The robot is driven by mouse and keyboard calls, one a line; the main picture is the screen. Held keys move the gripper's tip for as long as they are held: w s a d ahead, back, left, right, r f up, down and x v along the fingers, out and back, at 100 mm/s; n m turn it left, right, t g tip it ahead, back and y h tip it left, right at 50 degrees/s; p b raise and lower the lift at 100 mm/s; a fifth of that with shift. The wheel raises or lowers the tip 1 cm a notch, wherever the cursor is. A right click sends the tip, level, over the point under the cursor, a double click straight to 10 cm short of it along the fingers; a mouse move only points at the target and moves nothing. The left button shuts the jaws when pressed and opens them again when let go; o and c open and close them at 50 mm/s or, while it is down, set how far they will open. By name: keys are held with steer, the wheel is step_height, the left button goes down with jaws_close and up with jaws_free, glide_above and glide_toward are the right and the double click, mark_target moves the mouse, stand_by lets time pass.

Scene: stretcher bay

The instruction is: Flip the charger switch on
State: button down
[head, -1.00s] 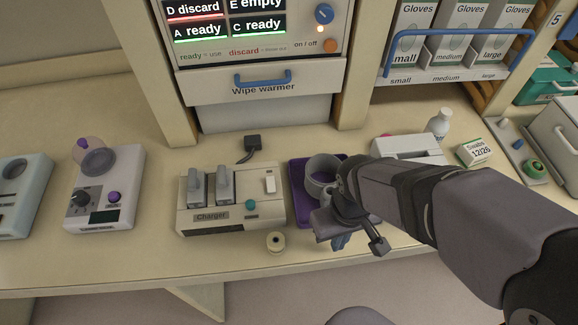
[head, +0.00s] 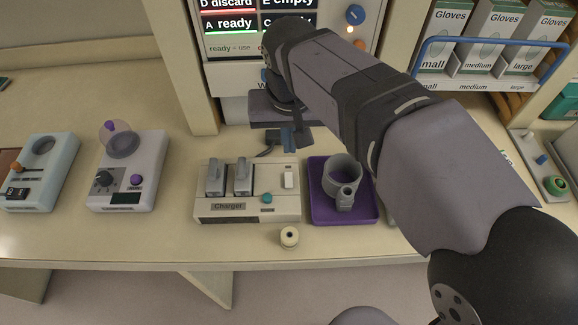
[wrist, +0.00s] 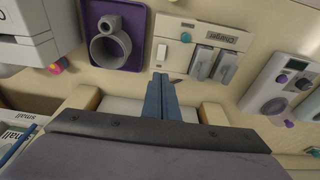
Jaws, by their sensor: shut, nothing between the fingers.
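The charger (head: 215,208) is a cream box on the counter with two grey handled units standing in its slots. Its white rocker switch (head: 289,178) is at the right of its top, above a teal knob (head: 267,198). I cannot tell which way the switch is set. My gripper (head: 289,140) is shut and empty, above and behind the charger's right side, apart from the switch. In the wrist view the blue fingers (wrist: 160,98) are together, with the switch (wrist: 161,53) beyond their tips and the charger (wrist: 182,24) upside down.
A purple tray (head: 322,213) with a grey ring-shaped part (head: 345,178) stands right of the charger. A small cream spool (head: 289,237) lies in front. A white device (head: 135,160) stands left. The wipe warmer cabinet (head: 234,76) is behind my gripper.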

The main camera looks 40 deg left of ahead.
mark_target(289, 174)
steer(key=shift+f, duration=0.15)
stand_by(0.3)
steer(key=f+p, duration=0.1)
steer(key=f, duration=0.3)
steer(key=w+a+f+p, duration=0.1)
steer(key=f+p, duration=0.1)
steer(key=f, duration=0.2)
steer(key=w+a+f+p, duration=0.1)
steer(key=f, duration=0.4)
steer(key=shift+f+p, duration=0.1)
steer(key=shift+p, duration=0.2)
steer(key=shift+f, duration=0.1)
